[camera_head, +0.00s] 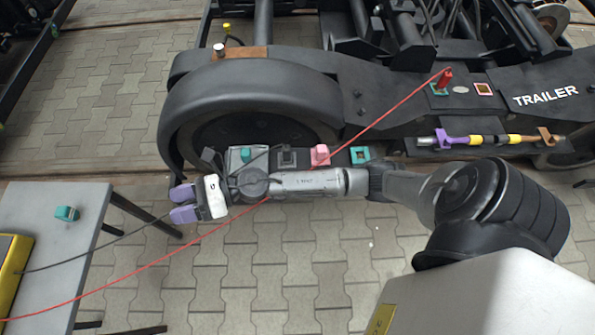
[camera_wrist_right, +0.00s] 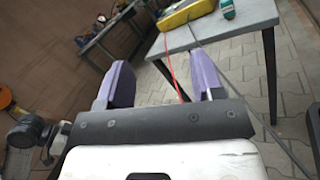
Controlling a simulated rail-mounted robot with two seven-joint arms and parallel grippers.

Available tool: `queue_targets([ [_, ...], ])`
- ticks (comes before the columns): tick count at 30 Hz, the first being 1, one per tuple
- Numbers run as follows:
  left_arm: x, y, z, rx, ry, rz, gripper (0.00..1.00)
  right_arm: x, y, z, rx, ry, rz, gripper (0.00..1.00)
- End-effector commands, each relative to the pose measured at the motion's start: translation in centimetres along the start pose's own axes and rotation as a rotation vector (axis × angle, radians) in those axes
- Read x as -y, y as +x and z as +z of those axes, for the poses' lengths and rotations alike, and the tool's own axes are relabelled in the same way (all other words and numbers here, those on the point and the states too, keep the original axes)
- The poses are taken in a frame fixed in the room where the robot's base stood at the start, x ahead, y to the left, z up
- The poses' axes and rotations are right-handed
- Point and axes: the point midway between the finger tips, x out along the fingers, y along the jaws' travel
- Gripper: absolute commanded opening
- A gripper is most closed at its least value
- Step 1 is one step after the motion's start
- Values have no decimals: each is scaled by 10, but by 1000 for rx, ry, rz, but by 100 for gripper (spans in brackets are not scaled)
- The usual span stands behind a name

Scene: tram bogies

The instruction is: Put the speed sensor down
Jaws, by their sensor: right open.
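A small teal block (camera_head: 67,213), which may be the speed sensor, sits on the grey table (camera_head: 38,262) at the left. It also shows on the table in the right wrist view (camera_wrist_right: 228,8). My right gripper (camera_head: 177,204) has purple fingers, points left toward the table and is to the right of the teal block, apart from it. In the right wrist view, the fingers of my right gripper (camera_wrist_right: 160,73) stand apart with nothing held between them. My left gripper is not in view.
A yellow device (camera_head: 12,262) lies on the table. Its red cable (camera_head: 150,262) runs past my right arm to a red clip (camera_head: 445,77) on the trailer bogie (camera_head: 420,110); a dark cable runs near my gripper. Coloured blocks, including a pink one (camera_head: 320,153), line the bogie.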

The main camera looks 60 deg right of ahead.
Motion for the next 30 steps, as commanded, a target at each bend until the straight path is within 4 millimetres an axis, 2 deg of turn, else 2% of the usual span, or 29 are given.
queue_targets([
  [3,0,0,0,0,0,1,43,6,-27,18,269,446,-203,61],
  [6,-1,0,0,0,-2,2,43,21,-63,17,479,826,-390,61],
  [8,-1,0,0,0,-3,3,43,29,-90,7,599,1049,-510,61],
  [12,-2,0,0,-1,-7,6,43,33,-157,-34,858,1533,-809,61],
  [14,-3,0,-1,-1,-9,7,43,25,-184,-55,955,1710,-940,61],
  [15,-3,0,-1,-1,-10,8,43,18,-201,-69,1015,1816,-1027,61],
  [19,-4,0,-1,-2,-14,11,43,-15,-246,-107,1174,2077,-1294,61],
  [22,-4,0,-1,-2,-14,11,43,-41,-270,-125,1258,2201,-1464,61],
  [27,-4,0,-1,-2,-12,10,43,-70,-292,-140,1336,2301,-1649,61],
  [28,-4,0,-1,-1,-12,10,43,-74,-294,-142,-1335,-2299,1661,61],
  [30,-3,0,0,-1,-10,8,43,-78,-298,-144,-1322,-2270,1660,61],
])
